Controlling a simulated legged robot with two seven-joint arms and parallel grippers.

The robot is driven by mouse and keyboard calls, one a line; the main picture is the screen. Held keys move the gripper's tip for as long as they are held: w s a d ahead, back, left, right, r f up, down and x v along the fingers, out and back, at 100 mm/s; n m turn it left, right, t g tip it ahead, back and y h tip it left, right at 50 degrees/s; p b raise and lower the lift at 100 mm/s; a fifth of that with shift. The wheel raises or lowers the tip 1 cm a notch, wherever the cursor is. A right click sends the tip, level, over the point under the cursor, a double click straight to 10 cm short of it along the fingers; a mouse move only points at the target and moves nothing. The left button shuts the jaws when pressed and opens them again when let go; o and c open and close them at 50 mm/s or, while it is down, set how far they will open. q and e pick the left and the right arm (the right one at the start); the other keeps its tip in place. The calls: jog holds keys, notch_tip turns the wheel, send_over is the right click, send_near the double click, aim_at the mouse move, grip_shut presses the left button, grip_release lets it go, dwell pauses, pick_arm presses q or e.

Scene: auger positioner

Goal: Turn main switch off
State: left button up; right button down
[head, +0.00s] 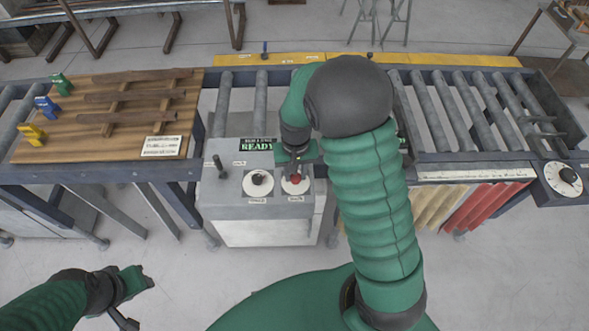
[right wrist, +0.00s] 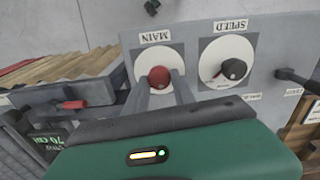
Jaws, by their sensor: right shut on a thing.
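The main switch is a red knob (head: 295,179) on a white round plate, on the sloped top of the grey control box (head: 232,192). In the right wrist view the red knob (right wrist: 158,77) sits under the label MAIN, upside down there. My right gripper (head: 295,172) reaches down over it. Its two fingers (right wrist: 159,86) are shut on the knob, one on each side. The knob's exact pointing direction cannot be read. My left gripper (head: 143,281) hangs low over the floor at the left, away from the box; its fingers are too unclear to judge.
The black SPEED knob (head: 259,178) is just left of the main switch, with an upright black lever (head: 217,163) beyond. A READY display (head: 257,145) stands behind. A wooden board (head: 100,125) lies left; conveyor rollers (head: 470,110) and a dial (head: 564,179) are right.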

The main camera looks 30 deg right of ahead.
jog(key=m+p, duration=0.2)
jog(key=m, duration=0.3)
jog(key=shift+s+r+m, duration=0.1)
jog(key=shift+s+m, duration=0.05)
jog(key=shift+m, duration=0.15)
jog(key=shift+m+p, duration=1.1)
jog(key=shift+m, duration=1.2)
jog(key=c, duration=1.4)
grip_release()
jog(key=o, duration=0.3)
jog(key=shift+a, duration=0.2)
jog(key=shift+o, duration=0.2)
jog(key=shift+a, duration=0.1)
